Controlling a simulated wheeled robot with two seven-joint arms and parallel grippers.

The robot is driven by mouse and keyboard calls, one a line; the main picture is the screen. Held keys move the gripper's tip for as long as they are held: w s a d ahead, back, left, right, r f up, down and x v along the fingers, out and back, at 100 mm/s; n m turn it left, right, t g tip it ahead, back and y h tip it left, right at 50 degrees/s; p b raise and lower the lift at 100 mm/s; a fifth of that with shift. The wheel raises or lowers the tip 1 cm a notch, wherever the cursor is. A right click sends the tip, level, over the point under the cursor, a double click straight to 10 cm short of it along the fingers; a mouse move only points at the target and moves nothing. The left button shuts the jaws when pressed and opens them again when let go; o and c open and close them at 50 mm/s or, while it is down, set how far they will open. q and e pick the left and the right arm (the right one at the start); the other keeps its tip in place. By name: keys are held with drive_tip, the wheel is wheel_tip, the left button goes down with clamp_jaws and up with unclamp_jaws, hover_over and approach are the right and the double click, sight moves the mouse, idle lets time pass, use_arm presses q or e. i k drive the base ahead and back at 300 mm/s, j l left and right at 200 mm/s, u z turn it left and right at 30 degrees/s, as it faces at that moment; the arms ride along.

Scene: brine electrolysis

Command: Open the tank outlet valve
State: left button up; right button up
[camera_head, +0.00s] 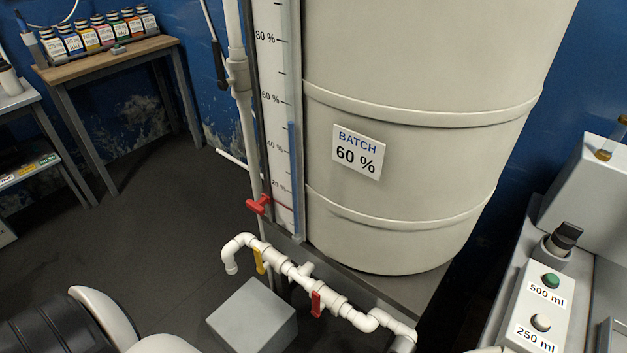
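The large pale tank (420,60) stands on a dark stand in the middle. Its label (358,153) reads BATCH 60 %. White pipework (285,267) runs below and in front of it. One red valve handle (317,303) and one yellow handle (259,262) sit on the low pipe, both hanging roughly downward, across the pipe. Another red handle (257,205) is on the upright pipe beside the gauge. No valve carries a readable name, so I cannot tell which is the outlet valve. Neither gripper is in view.
A percent gauge (275,100) with a blue column stands left of the tank. A grey box (252,314) sits below the pipe spout. A control panel (545,300) with 500 ml and 250 ml buttons is at right. A bottle table (105,57) is back left; floor between is clear.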

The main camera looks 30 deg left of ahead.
sight(315, 311)
drive_tip(key=u, duration=1)
